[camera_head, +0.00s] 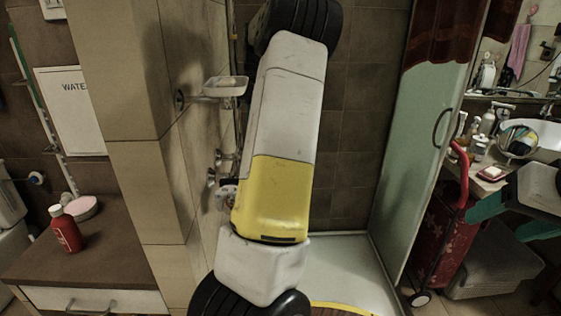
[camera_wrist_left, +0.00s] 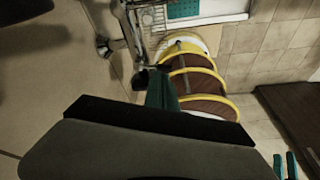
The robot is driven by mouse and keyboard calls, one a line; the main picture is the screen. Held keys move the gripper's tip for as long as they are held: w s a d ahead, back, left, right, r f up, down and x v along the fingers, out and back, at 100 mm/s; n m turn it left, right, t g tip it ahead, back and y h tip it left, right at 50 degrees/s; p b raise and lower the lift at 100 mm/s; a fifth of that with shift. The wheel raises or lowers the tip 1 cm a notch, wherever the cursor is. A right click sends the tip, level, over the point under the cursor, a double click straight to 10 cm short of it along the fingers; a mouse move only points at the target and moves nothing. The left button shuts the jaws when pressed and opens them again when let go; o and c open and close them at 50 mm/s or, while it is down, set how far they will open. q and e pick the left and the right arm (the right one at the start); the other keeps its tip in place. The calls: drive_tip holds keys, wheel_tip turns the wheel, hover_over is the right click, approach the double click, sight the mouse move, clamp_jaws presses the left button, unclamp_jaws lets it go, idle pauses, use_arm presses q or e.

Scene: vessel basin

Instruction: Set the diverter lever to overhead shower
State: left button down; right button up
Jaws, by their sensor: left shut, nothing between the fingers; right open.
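Chrome wall fittings (camera_head: 222,158) show on the tiled wall just left of my left arm in the head view. A small labelled plate (camera_head: 228,193) sits below them, partly covered by the arm. I cannot tell which fitting is the diverter lever or how it is set. My left arm crosses the middle of the head view, and its gripper is not seen there. In the left wrist view my left gripper (camera_wrist_left: 160,92) has its teal fingers together, with nothing between them. My right gripper (camera_head: 496,222) is open and empty at the right, in front of the red cart.
A soap dish (camera_head: 226,87) juts from the wall. A glass shower panel (camera_head: 420,150) stands right of the shower tray (camera_head: 345,270). A red cart (camera_head: 438,240) and washbasin are at the right. A red bottle (camera_head: 66,232) stands on the left counter. Yellow-edged steps (camera_wrist_left: 207,108) show in the wrist view.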

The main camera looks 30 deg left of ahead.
use_arm(q)
drive_tip(key=shift+r+n, duration=0.15)
drive_tip(key=shift+n, duration=0.65)
drive_tip(key=a+x, duration=0.1)
drive_tip(key=x, duration=0.9)
drive_tip(key=shift+d, duration=0.45)
